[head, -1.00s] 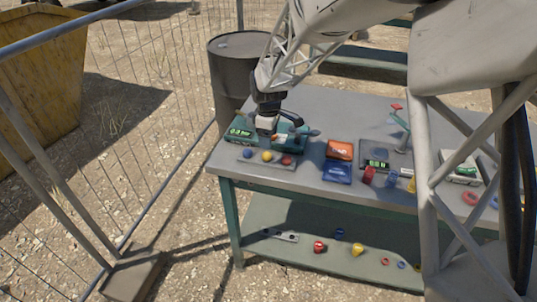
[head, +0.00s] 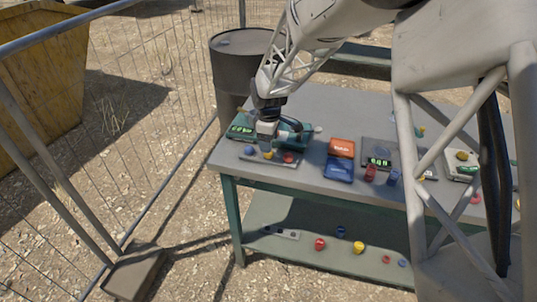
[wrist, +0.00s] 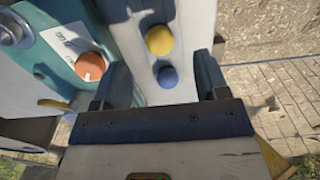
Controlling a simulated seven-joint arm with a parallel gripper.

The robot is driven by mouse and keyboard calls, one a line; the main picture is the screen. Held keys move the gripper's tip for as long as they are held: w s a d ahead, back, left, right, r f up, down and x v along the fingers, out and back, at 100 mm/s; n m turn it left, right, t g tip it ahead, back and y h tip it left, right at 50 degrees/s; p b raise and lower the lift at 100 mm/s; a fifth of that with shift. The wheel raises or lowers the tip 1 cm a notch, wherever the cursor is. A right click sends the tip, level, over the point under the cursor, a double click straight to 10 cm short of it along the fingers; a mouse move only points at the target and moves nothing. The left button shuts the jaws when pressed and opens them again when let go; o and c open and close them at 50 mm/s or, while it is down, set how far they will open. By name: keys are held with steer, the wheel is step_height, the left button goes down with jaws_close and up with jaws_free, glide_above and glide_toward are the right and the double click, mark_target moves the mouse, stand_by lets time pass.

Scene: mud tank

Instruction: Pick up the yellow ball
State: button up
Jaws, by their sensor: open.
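A yellow ball (head: 268,155) sits in a row between a blue ball (head: 249,151) and a red ball (head: 288,157) on a grey tray (head: 262,160) at the table's front left. My gripper (head: 267,140) points down just above and behind the yellow ball, partly covering it. In the wrist view, my gripper (wrist: 162,75) is open and empty. The yellow ball (wrist: 159,40) and blue ball (wrist: 168,77) lie between the lines of its fingers, the yellow one farther toward the top. Whether the fingers reach down beside a ball is unclear.
A teal device (head: 291,131) stands close behind the tray. An orange round object (wrist: 90,66) lies left of the fingers in the wrist view. Orange (head: 342,147) and blue (head: 339,168) boxes stand to the right. Another yellow round object (head: 358,247) is on the lower shelf.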

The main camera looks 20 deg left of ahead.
steer(key=shift+f, duration=2.6)
steer(key=c, duration=1)
